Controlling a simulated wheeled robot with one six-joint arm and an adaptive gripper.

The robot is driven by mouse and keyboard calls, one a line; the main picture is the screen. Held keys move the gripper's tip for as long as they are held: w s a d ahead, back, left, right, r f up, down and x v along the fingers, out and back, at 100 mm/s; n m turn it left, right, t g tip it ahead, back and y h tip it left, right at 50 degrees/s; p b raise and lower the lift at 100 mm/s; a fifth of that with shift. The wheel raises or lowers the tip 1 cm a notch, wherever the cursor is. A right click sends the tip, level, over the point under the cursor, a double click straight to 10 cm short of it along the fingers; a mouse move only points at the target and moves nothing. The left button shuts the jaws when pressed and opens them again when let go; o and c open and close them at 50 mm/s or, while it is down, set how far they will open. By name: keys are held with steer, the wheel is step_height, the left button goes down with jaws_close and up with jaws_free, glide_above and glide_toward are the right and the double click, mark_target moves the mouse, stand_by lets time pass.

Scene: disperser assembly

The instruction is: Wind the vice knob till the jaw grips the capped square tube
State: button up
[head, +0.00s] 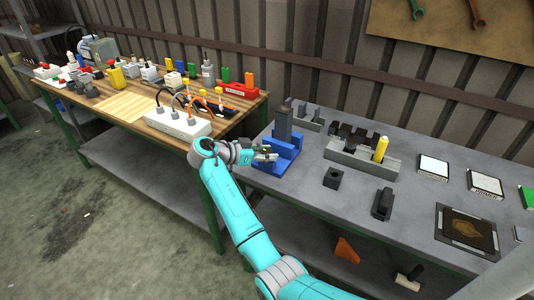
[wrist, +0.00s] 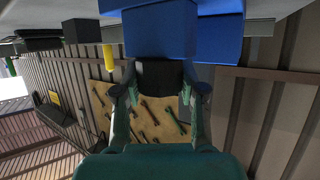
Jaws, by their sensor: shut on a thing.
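The blue vice (head: 288,158) stands on the left end of the grey bench. A dark grey square tube (head: 284,125) stands upright in it; its top looks dark, and I cannot make out the cap clearly. My gripper (head: 266,153) is at the vice's front left side. In the wrist view my gripper (wrist: 160,92) has its fingers on both sides of the dark vice knob (wrist: 160,76), shut on it. The blue vice body (wrist: 160,32) fills the top of that view. I cannot see whether the jaw touches the tube.
A grey block holder (head: 362,160) with a yellow cylinder (head: 381,148) stands right of the vice. A small black block (head: 333,178) and a dark part (head: 383,204) lie in front of it. A wooden bench (head: 128,106) with a white power strip (head: 184,124) is at the left.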

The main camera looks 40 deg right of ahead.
steer(key=shift+f, duration=0.15)
steer(key=o, duration=0.9)
steer(key=v, duration=1.2)
